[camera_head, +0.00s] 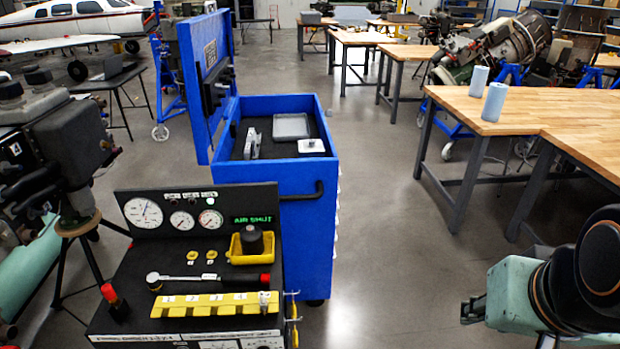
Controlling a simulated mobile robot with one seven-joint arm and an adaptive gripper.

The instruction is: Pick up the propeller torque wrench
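The torque wrench (212,277) lies on the black top of the instrument cart in the lower left. It has a dark ratchet head at its left end, a silver shaft, and a dark handle with a red end at the right. It lies between the yellow knobs behind it and a yellow numbered strip (216,305) in front. Nothing holds it.
Gauges (183,221) stand upright behind the wrench, and a yellow tray (250,259) holds a dark part. A red-capped item (112,297) stands left. A blue tool cabinet (315,215) stands behind. The middle floor is clear.

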